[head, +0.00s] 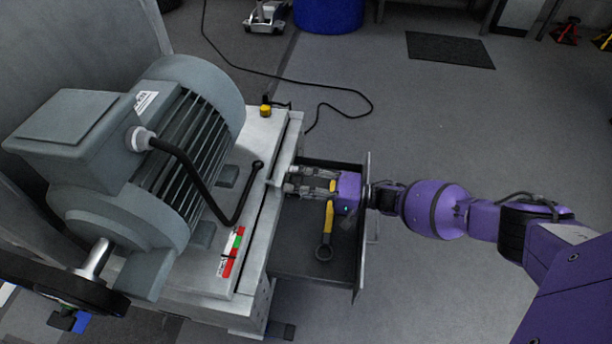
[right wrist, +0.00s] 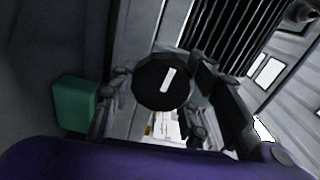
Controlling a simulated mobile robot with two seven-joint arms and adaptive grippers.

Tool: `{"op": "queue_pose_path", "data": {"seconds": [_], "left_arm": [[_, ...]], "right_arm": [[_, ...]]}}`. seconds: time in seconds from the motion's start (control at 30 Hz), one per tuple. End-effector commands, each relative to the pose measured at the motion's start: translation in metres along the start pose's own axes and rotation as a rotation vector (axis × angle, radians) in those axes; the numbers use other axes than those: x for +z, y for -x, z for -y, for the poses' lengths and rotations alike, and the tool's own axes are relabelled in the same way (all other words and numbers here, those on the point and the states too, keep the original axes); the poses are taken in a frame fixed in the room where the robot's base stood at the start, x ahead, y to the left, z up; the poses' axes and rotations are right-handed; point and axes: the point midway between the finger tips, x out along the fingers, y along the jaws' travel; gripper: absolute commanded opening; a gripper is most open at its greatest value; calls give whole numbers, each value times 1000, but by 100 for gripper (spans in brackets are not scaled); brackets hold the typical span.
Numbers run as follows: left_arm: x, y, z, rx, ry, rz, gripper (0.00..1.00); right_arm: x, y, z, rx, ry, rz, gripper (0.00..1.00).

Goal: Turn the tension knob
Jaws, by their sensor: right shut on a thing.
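The tension knob (right wrist: 161,82) shows in the right wrist view as a round black disc with a white line, tilted slightly right of upright. My right gripper (right wrist: 155,100) has its fingers on both sides of the knob and is shut on it. In the head view my right gripper (head: 297,184) reaches left over the open drawer to the side of the pale machine base (head: 262,143). The knob cannot be made out there. A red, green and white scale strip (head: 231,252) lies on the base. My left gripper is in neither view.
A big grey motor (head: 180,130) stands on the base, with a bent black cable (head: 205,185) beside it. The open drawer (head: 300,253) holds a yellow-and-black tool (head: 327,232) just below my gripper. A green block (right wrist: 74,103) is left of the fingers.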

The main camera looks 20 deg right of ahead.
Motion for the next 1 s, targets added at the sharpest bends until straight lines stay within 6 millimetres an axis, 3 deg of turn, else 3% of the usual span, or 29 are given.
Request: {"op": "queue_pose_path", "data": {"seconds": [0.03,0.67,1.0], "left_arm": [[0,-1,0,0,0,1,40],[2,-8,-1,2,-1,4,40],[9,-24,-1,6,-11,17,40]], "right_arm": [[-7,-1,2,1,-37,-11,17],[-4,0,0,2,-637,-10,17],[-2,-1,-2,4,-953,-7,17]]}}
